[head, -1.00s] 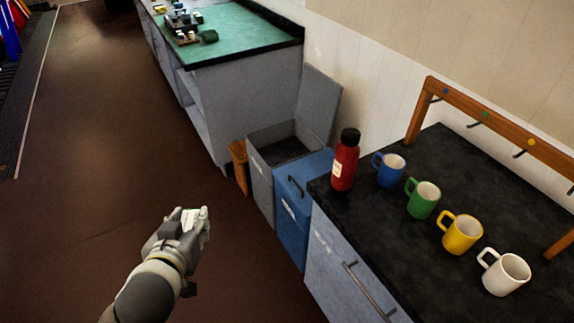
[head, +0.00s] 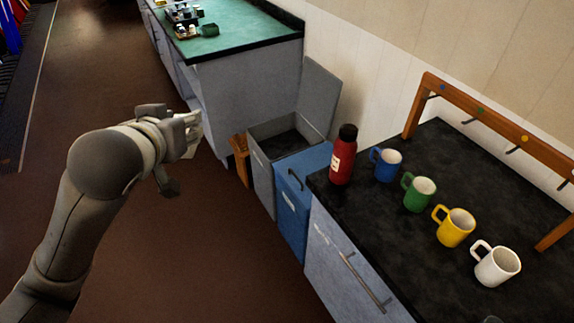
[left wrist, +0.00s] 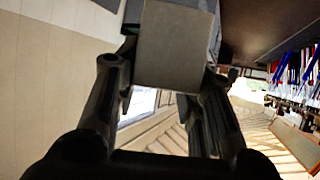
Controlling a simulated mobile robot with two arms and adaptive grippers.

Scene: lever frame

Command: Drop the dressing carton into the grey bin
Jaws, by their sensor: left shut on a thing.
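The grey bin (head: 261,179) stands between the green-topped cabinet and a blue bin, its lid (head: 320,97) raised against the wall and its mouth open. My left gripper (head: 186,133) is in the air to the left of the bin, above the floor and short of the bin's mouth. It is shut on the dressing carton (head: 195,121), of which only a pale edge shows past the fingers in the head view. In the left wrist view the carton (left wrist: 175,48) is a plain grey box between the two fingers (left wrist: 163,80). My right gripper is not in view.
The blue bin (head: 291,205) is shut, with a handle on top. A wooden piece (head: 239,158) stands left of the grey bin. A red bottle (head: 341,160) and several mugs stand on the black counter (head: 380,220). The brown floor at left is clear.

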